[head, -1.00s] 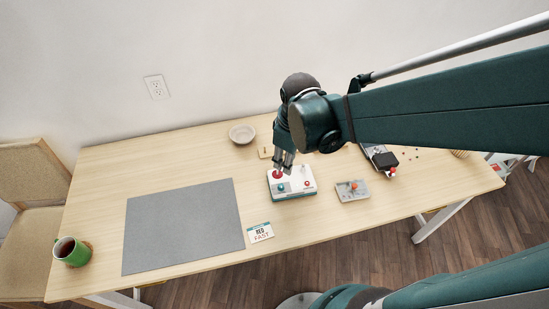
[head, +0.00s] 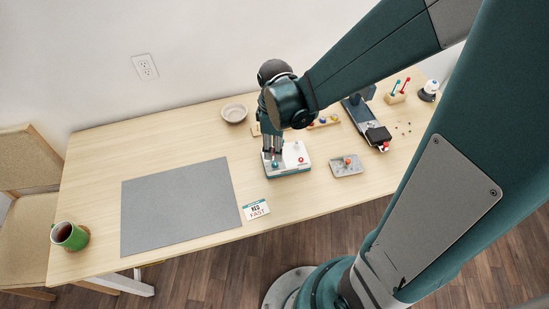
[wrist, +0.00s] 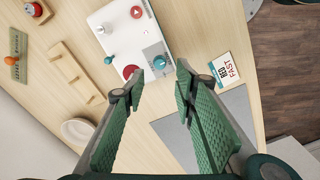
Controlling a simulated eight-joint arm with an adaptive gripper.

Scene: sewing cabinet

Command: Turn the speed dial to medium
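A white control box (head: 290,170) stands on the table; the wrist view shows its top (wrist: 122,38). A teal dial (wrist: 160,62) sits on a grey panel at the box's edge, and its setting is too small to read. A red disc (wrist: 131,72) lies beside it. A second teal knob (wrist: 108,60) and a red button (wrist: 136,12) are farther along the box. My gripper (head: 272,153) points down over the box's left part. In the wrist view my gripper (wrist: 160,76) is open, with the teal dial between or just beyond its fingertips; I cannot tell if they touch it.
A card (head: 256,209) reading "RED FAST" lies left of the box, beside a grey mat (head: 180,210). A small grey tray (head: 346,166) is at its right. A bowl (head: 234,113) is behind. A green mug (head: 69,236) stands at the far left.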

